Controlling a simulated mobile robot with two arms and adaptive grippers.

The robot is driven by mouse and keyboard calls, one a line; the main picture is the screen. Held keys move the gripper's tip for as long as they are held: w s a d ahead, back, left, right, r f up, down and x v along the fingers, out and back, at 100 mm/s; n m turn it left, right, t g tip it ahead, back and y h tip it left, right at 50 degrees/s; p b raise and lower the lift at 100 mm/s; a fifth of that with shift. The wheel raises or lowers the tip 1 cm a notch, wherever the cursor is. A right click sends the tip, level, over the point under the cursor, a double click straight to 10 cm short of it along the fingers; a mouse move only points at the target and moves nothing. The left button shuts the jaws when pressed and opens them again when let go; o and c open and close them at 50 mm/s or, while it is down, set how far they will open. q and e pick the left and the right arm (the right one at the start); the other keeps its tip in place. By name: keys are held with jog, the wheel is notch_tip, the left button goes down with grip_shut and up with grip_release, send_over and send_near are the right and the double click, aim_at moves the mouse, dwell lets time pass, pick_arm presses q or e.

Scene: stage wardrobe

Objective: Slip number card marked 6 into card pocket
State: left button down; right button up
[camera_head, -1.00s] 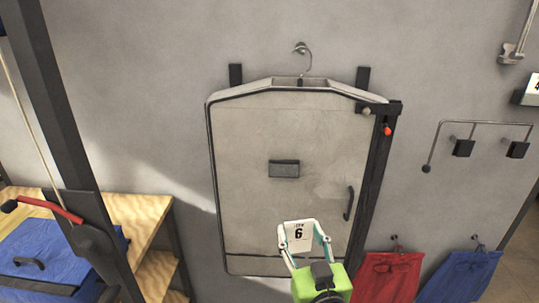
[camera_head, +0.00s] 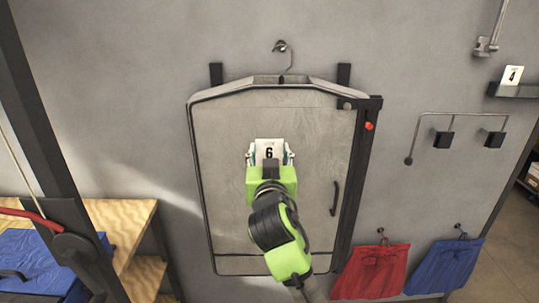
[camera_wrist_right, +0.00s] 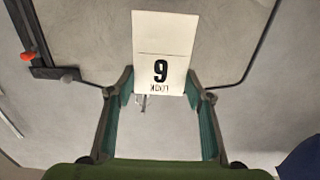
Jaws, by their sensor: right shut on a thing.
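The white number card (camera_head: 269,150) is marked 6 and is held upright between the fingers of my right gripper (camera_head: 270,158). The right wrist view shows the card (camera_wrist_right: 162,50) upside down, with a finger of my right gripper (camera_wrist_right: 159,82) at each side edge. The gripper is in front of the middle of the grey garment bag (camera_head: 310,125). The small dark card pocket on the bag is hidden behind the card and gripper now. I cannot tell whether the card touches it. My left gripper is not in view.
The bag hangs on a wall hook (camera_head: 280,46), with a dark bar (camera_head: 362,180) along its right side. Red shorts (camera_head: 373,272) and blue shorts (camera_head: 446,266) hang at lower right. A card marked 4 (camera_head: 513,75) stands on a shelf. A wooden bench (camera_head: 120,222) is at left.

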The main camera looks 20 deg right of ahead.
aim_at(268, 129)
jog(key=shift+f+b+x, duration=0.15)
jog(key=shift+b+x, duration=0.4)
jog(key=shift+x, duration=2.2)
jog(key=shift+f+b+x, duration=0.15)
jog(key=shift+b+x, duration=0.35)
jog(key=shift+x, duration=2.25)
jog(key=shift+f+b, duration=1.9)
jog(key=shift+f, duration=0.55)
jog(key=o, duration=0.8)
